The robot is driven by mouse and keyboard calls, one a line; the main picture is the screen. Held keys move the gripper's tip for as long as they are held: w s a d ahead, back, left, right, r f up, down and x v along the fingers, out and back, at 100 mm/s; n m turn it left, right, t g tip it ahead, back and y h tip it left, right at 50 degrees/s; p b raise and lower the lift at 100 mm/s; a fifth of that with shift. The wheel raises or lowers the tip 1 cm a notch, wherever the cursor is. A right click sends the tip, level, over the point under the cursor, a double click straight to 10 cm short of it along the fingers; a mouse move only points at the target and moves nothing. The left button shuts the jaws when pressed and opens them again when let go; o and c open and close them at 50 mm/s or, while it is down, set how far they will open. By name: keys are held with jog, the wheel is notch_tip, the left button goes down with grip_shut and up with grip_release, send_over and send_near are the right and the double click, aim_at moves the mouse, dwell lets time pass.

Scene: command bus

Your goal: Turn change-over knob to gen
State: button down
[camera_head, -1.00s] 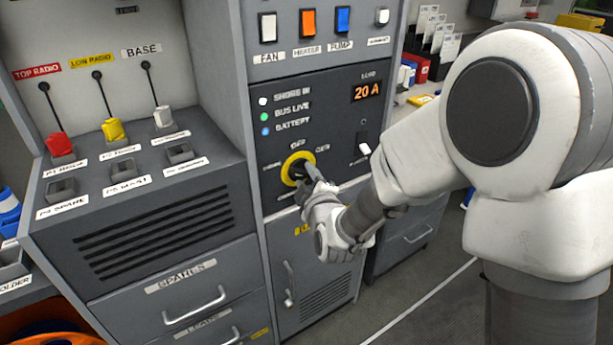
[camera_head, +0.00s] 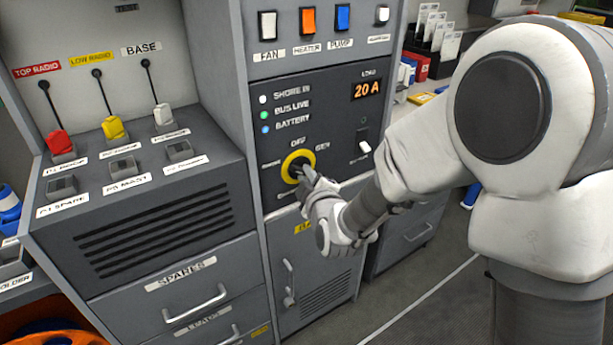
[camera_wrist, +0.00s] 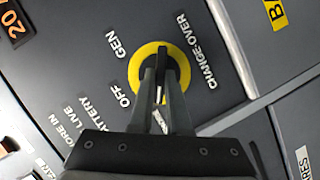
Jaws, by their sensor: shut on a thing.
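The change-over knob (camera_head: 297,168) is black inside a yellow ring, on the dark panel below the indicator lights. It also shows in the wrist view (camera_wrist: 162,60). The OFF label (camera_head: 299,145) is above it and the GEN label (camera_head: 322,147) is at its upper right. My gripper (camera_head: 307,180) is at the knob from the lower right. In the wrist view my gripper (camera_wrist: 162,85) is shut on the knob, one finger on each side of its black handle. The fingers hide part of the knob, and I cannot tell which label it points to.
A load display (camera_head: 367,90) reads 20 A, with a small switch (camera_head: 363,145) below it. Several rocker switches, including the blue one (camera_head: 343,19), are above. A desk with plugs on cables, including the red plug (camera_head: 59,143), stands left. Open floor (camera_head: 425,300) lies front right.

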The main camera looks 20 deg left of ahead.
jog(key=shift+w+d+m+g+y+p, duration=0.2)
jog(key=shift+m+g+y+p, duration=1.05)
jog(key=shift+m+p, duration=1.5)
jog(key=shift+w+d+m+g+y+p, duration=0.1)
jog(key=shift+w+m+g+y+p, duration=0.15)
jog(key=shift+m+g+y+p, duration=1.75)
jog(key=shift+w+d+m+g+y+p, duration=0.2)
jog(key=shift+m+g+p, duration=0.45)
jog(key=shift+m+p, duration=2.9)
jog(key=c, duration=0.9)
grip_release()
jog(key=shift+a, duration=0.1)
